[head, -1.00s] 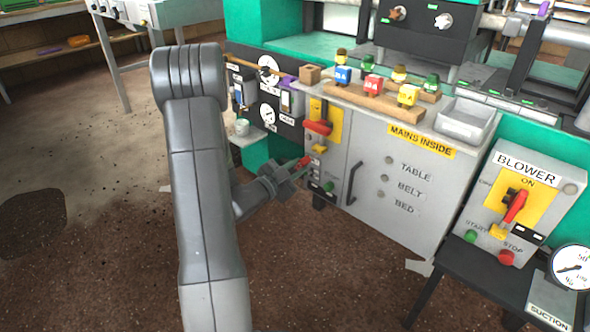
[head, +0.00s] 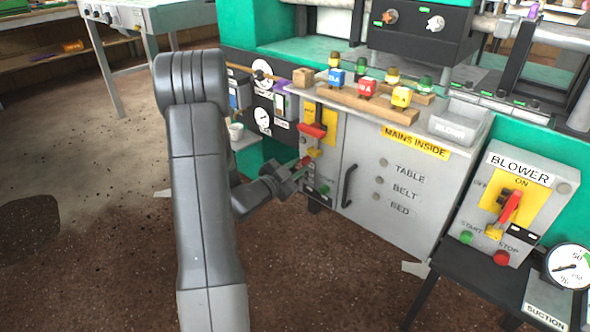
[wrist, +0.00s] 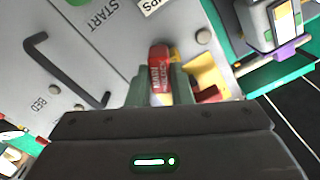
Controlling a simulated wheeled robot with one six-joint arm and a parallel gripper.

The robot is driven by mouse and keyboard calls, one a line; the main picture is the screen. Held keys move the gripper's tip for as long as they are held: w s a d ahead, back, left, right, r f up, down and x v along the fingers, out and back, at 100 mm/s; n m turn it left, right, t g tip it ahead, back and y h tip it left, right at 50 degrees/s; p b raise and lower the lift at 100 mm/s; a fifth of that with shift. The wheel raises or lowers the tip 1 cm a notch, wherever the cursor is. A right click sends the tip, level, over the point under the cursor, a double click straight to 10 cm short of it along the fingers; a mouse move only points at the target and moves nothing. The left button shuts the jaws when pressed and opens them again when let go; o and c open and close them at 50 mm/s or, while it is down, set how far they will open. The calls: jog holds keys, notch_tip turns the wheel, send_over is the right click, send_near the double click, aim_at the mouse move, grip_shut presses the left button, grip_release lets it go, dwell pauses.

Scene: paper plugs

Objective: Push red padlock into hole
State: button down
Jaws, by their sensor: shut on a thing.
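The red padlock (wrist: 160,72) is between the two fingers of my gripper (wrist: 159,88) in the wrist view. In the head view my gripper (head: 299,172) is low at the left side of the grey cabinet, with the red padlock (head: 306,161) at its tips. The gripper is shut on the padlock. Just beyond the padlock is a small yellow part (head: 314,152) below the red switch handle (head: 312,130) on its yellow plate. The hole itself is hidden from both views, and I cannot tell whether the padlock touches it.
The grey cabinet (head: 392,225) has a black door handle (head: 348,186) right of the gripper. A green start button (head: 324,190) sits just below it. The blower box (head: 520,208) stands on a dark table at the right.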

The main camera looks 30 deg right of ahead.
jog(key=shift+w+d, duration=0.2)
jog(key=shift+d, duration=0.2)
jog(key=c, duration=1.2)
grip_release()
jog(key=p+v, duration=0.3)
jog(key=v, duration=1)
jog(key=shift+s+a, duration=0.2)
jog(key=shift+a, duration=0.15)
jog(key=shift+d+f, duration=0.1)
jog(key=b+x, duration=0.3)
jog(key=x, duration=1)
jog(key=shift+w+d, duration=0.2)
jog(key=shift+d, duration=0.1)
jog(key=shift+s+a, duration=0.1)
jog(key=shift+a, duration=0.15)
